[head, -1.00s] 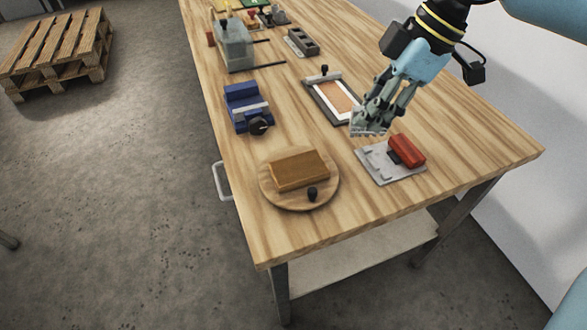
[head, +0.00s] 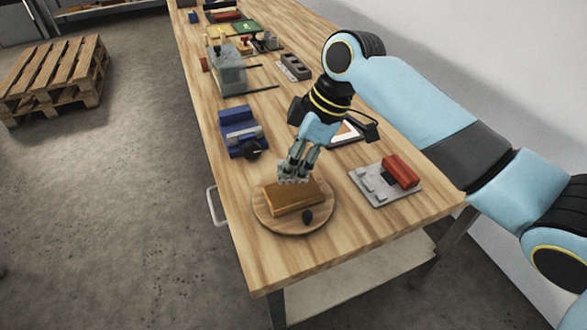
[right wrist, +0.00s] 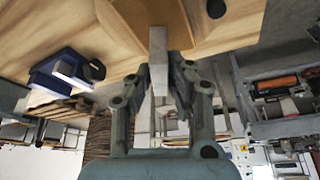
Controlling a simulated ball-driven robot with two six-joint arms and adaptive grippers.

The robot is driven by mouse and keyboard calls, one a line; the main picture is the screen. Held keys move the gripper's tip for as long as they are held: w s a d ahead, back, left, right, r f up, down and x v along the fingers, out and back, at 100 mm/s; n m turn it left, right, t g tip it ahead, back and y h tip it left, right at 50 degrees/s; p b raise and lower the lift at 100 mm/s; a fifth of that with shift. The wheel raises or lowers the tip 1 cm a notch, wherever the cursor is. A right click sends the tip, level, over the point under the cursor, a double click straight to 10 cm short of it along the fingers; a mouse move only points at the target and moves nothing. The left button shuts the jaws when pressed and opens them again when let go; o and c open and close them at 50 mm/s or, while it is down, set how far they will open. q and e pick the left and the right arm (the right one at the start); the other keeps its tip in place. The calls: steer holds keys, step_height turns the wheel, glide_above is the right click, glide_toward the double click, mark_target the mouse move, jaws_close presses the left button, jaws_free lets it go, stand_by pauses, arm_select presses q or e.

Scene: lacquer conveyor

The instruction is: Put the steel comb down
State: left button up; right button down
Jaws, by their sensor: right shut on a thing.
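My right gripper (head: 296,168) is shut on the steel comb (right wrist: 158,62), a narrow pale grey metal piece between its fingers in the right wrist view. In the head view the gripper is low over the brown block (head: 299,201) on the round wooden board (head: 264,218). In the right wrist view the fingers (right wrist: 158,98) point toward the block (right wrist: 205,22). My left gripper is not in view.
A black knob (head: 307,217) is at the board's front edge. A blue vise-like tool (head: 238,128) stands behind left. A grey plate (head: 380,190) with a red block (head: 401,170) lies right. A framed screen (head: 347,132) is partly hidden behind my arm. Bare table lies between board and plate.

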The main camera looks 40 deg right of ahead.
steer(key=shift+f, duration=1.15)
steer(key=shift+f, duration=0.1)
steer(key=c, duration=1.3)
jaws_free()
steer(key=shift+o, duration=0.2)
steer(key=v, duration=1.2)
steer(key=shift+s, duration=0.1)
